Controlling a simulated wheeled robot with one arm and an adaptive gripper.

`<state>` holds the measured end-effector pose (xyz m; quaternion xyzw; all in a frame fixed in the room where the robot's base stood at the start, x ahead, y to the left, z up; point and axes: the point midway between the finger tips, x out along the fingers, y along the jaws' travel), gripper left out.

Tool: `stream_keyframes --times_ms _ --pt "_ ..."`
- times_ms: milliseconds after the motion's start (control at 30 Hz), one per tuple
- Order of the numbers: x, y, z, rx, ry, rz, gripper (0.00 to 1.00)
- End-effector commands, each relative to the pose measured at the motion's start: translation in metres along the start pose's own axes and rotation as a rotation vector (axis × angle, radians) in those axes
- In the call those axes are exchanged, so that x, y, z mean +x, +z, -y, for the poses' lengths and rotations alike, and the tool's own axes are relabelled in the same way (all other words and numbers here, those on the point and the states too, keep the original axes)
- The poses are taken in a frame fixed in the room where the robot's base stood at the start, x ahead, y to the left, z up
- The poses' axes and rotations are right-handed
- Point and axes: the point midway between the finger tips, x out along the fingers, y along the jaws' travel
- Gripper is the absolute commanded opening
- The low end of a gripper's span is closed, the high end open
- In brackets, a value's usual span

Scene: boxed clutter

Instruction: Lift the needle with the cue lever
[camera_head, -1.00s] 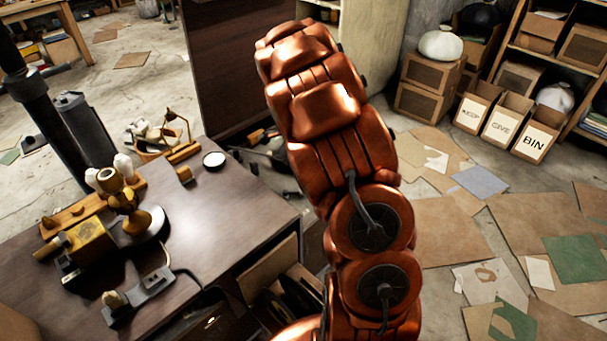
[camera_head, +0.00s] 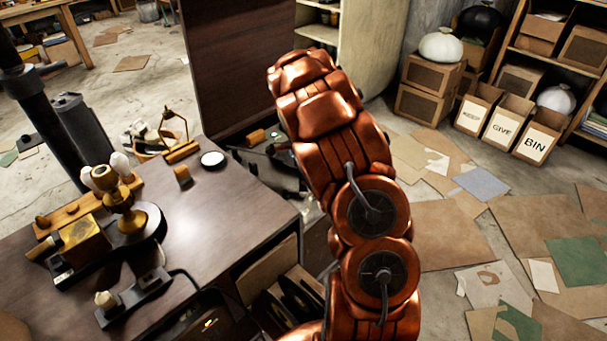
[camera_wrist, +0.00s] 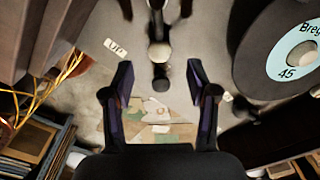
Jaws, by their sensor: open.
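In the wrist view, my gripper (camera_wrist: 159,82) is open, with its two dark purple fingers apart and nothing held. A dark lever with rounded knobs (camera_wrist: 160,72), apparently the cue lever, hangs down from the top between and just beyond the fingertips. It looks clear of both fingers. A white label reading "UP" (camera_wrist: 116,47) is left of the lever. A black record with a pale blue label (camera_wrist: 292,50), marked 45, fills the upper right. I cannot make out the needle. In the head view, my copper arm hides the gripper and the lever.
In the wrist view, yellow wires (camera_wrist: 62,72) and shelving lie at left. In the head view, a dark desk (camera_head: 225,220) holds a brass device (camera_head: 125,205) and a power strip (camera_head: 135,293). Labelled boxes (camera_head: 503,125) stand at back right. Paper sheets cover the floor.

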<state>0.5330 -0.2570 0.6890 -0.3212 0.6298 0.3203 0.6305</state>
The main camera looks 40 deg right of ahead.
Motion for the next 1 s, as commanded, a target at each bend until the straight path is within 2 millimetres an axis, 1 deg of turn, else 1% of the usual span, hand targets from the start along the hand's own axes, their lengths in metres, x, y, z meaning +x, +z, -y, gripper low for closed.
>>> stream_keyframes --times_ms 33,500,600,1000 --pt "0.007 0.0 0.0 0.0 0.001 0.0 0.58" --pt "0.053 0.0 -0.001 0.0 0.004 0.0 0.58" --pt "0.049 0.0 -0.001 0.0 0.002 0.0 0.48" --pt "0.049 0.0 -0.001 0.0 0.002 0.0 0.06"
